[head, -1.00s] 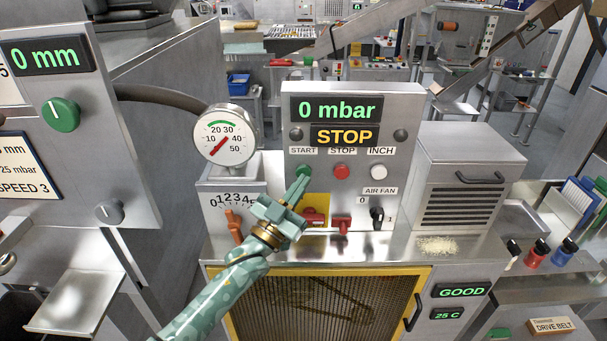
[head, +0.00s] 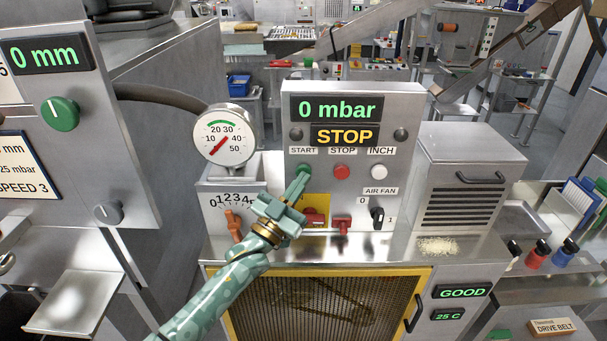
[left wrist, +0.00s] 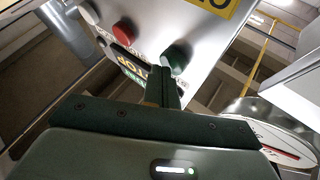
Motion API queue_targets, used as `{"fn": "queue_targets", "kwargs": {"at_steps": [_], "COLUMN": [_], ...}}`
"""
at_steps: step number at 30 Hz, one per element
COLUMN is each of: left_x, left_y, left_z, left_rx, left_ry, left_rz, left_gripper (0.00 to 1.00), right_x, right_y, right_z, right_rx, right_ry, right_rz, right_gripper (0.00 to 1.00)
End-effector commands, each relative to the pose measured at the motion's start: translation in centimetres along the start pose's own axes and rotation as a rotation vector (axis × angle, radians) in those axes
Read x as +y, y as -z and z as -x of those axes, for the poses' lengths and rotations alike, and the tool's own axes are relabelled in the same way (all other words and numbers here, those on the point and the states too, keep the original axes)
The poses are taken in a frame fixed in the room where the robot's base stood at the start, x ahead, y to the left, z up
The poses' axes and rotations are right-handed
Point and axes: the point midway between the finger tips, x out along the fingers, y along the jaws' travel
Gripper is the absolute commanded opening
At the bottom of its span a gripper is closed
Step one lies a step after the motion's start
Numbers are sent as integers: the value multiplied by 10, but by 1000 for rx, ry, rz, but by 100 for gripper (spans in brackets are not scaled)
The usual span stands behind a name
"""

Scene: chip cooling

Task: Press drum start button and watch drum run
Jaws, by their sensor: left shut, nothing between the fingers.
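The green START button (head: 303,171) is on the upright control panel (head: 415,115), left of the red STOP button (head: 341,172) and the white INCH button (head: 378,172). My left gripper (head: 300,184) is shut and empty, with its tips at the START button. In the left wrist view the shut fingers (left wrist: 166,88) end close below the green button (left wrist: 177,58); whether they touch I cannot tell. The display (head: 344,136) reads STOP and the upper display (head: 338,108) reads 0 mbar. The drum (head: 320,300) shows dimly behind a yellow-framed mesh guard (head: 428,290). My right gripper is out of view.
A pressure gauge (head: 225,135) stands left of the panel, with an orange lever (head: 234,225) below it. A vented metal box (head: 470,170) stands at right.

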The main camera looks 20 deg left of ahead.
Motion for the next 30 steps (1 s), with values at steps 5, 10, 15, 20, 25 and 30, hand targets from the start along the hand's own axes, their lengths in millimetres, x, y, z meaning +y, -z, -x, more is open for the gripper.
{"fn": "queue_targets", "kwargs": {"at_steps": [5,10,15,20,25,30], "left_x": [-1,-2,-2,-2,2,6], "left_y": [-1,-2,-2,-1,3,7], "left_z": [-2,-3,-3,-2,2,8], "left_rx": [0,0,0,0,-1,0], "left_ry": [0,0,0,0,0,1], "left_rz": [0,-1,0,0,2,1], "left_gripper": [0,0,0,0,0,0], "right_x": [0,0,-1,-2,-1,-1], "right_y": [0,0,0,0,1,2], "right_z": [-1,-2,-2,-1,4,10], "right_rx": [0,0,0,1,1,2], "right_ry": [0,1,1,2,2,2], "right_rz": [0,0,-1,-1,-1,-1], "right_gripper": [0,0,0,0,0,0]}}
